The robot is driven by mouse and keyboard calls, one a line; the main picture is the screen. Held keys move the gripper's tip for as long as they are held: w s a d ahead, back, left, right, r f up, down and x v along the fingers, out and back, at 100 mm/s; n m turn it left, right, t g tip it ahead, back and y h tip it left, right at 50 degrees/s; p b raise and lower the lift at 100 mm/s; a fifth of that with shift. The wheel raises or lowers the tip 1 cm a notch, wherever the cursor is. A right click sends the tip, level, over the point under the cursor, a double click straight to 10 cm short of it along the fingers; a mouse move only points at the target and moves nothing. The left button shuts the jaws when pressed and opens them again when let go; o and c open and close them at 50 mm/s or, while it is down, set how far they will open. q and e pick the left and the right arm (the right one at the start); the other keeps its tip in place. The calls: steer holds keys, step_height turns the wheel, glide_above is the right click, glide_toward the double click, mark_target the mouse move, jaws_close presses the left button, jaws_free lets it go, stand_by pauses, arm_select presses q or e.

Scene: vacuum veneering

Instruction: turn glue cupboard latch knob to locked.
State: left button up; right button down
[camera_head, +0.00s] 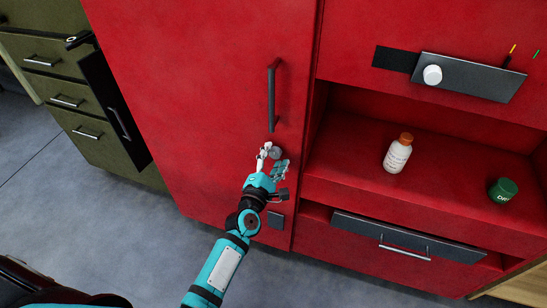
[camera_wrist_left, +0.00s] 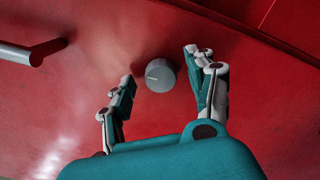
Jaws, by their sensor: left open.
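The latch knob (camera_head: 275,153) is a small round grey knob on the red cupboard door (camera_head: 200,100), below a dark vertical bar handle (camera_head: 272,98). In the left wrist view the knob (camera_wrist_left: 160,75) shows a pale pointer line running from its middle toward the left. My left gripper (camera_head: 272,160) is open and empty at the knob. In the left wrist view its fingers (camera_wrist_left: 160,68) stand on either side of the knob with gaps, neither seen touching it. I cannot tell how far the fingertips are from the door. My right gripper is not in view.
Right of the door, an open shelf holds a white bottle with an orange cap (camera_head: 397,154) and a green-lidded container (camera_head: 503,190). A small dark square plate (camera_head: 275,220) is low on the door. Olive drawers (camera_head: 70,100) stand at left. Grey floor (camera_head: 90,220) is clear.

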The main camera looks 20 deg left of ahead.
arm_select(q)
steer(key=c, duration=1.1)
steer(key=shift+c, duration=0.2)
steer(key=shift+m, duration=0.3)
steer(key=m+p, duration=0.1)
steer(key=m, duration=0.1)
steer(key=shift+m, duration=0.3)
steer(key=m+p, duration=0.2)
steer(key=m, duration=0.4)
steer(key=m+p, duration=0.1)
steer(key=m, duration=0.4)
steer(key=shift+f+m+p, duration=0.1)
steer(key=shift+m+p, duration=0.2)
steer(key=shift+f+m+p, duration=0.1)
steer(key=shift+m+p, duration=0.25)
steer(key=shift+m, duration=1.25)
